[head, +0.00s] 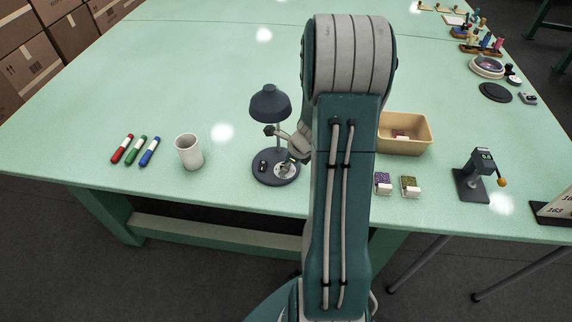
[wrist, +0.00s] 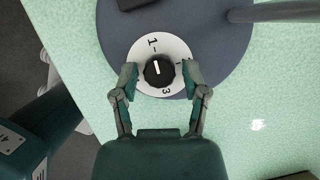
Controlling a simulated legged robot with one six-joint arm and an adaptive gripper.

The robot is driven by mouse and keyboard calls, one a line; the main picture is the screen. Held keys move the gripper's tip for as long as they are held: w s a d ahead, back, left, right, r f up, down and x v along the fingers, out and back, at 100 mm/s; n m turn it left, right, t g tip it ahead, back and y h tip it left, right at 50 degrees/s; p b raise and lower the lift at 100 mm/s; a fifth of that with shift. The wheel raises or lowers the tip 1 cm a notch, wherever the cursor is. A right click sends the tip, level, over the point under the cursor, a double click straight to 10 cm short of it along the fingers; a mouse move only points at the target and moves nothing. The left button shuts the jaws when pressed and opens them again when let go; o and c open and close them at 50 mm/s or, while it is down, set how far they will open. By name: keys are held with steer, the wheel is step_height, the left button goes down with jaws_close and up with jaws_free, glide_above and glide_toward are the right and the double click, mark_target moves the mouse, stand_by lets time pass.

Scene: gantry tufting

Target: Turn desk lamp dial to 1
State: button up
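The desk lamp (head: 269,103) stands on the bench with a dark round base, left of my arm. Its black dial (wrist: 160,69) sits on a white disc marked with numbers, fixed to the lamp base (wrist: 212,38). The 1 is at the top of the disc and the 3 at the bottom; the mark on the right is partly hidden by a finger. The dial's white line points up, roughly toward the 1. My gripper (wrist: 160,78) is open, one finger on each side of the dial, with a visible gap around it. In the head view my arm partly hides it.
A tan bin (head: 405,134) and two small boxes (head: 383,184) (head: 410,187) are right of my arm. The lamp's post (wrist: 285,12) rises near the dial.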

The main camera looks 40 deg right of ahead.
stand_by(0.3)
steer(key=v, duration=0.7)
steer(key=shift+s+d+r, duration=0.1)
steer(key=shift+r, duration=0.05)
stand_by(0.4)
